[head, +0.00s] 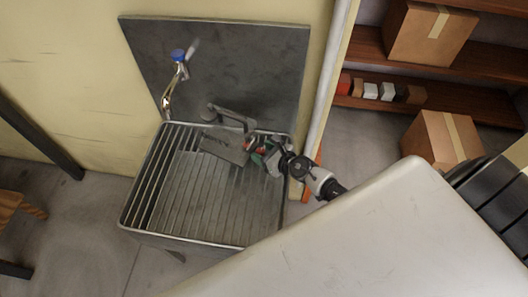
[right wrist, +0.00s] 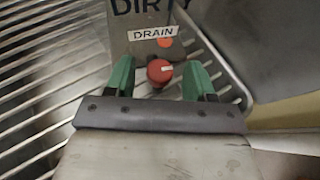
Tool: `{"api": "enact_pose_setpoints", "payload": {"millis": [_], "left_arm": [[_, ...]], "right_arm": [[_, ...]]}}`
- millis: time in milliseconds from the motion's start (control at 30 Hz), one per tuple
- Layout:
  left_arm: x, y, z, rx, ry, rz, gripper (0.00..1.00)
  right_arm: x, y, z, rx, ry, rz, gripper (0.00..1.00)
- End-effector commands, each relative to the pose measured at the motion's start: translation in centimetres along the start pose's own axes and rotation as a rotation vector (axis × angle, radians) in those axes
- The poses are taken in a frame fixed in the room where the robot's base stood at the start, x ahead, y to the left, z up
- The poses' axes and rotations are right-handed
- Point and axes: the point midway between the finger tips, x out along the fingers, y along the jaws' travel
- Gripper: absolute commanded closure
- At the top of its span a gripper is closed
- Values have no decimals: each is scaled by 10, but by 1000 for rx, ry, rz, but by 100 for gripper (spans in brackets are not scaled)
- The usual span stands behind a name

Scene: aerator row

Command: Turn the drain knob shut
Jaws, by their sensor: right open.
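The red drain knob (right wrist: 159,71) is between the two green fingers of my right gripper (right wrist: 159,75) in the right wrist view, with a visible gap on each side. A short white mark on the knob points to the right. Behind it stands a grey plate (right wrist: 146,18) lettered DIRTY, with a DRAIN label (right wrist: 153,33) and an orange dot (right wrist: 165,42). In the head view my right gripper (head: 262,155) is at the right of this plate (head: 222,146), and the knob is too small to make out clearly. My left gripper is not in view.
The plate stands at a ribbed metal basin (head: 150,230). A tap with a blue knob (head: 178,55) is on the dark back panel (head: 250,70). A pale pipe (head: 325,85) runs right of the panel. Shelves with boxes (head: 430,32) are at the right, and a large pale surface (head: 350,240) fills the lower right.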

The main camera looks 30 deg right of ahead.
Motion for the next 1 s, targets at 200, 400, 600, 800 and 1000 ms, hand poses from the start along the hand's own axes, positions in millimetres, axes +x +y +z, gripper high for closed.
{"api": "enact_pose_setpoints", "payload": {"millis": [200, 400, 600, 800, 1000], "left_arm": [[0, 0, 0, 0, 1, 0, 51], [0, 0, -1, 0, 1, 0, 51], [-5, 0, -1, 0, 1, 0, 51], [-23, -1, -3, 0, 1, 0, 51], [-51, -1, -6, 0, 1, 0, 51]], "right_arm": [[0, 0, 0, 0, 0, 0, 66], [0, 0, 0, 0, 0, 0, 95], [-1, 1, 1, 6, 0, -12, 95], [-2, 3, 4, 38, 1, -79, 95], [-2, 5, 6, 95, 3, -211, 95]]}}
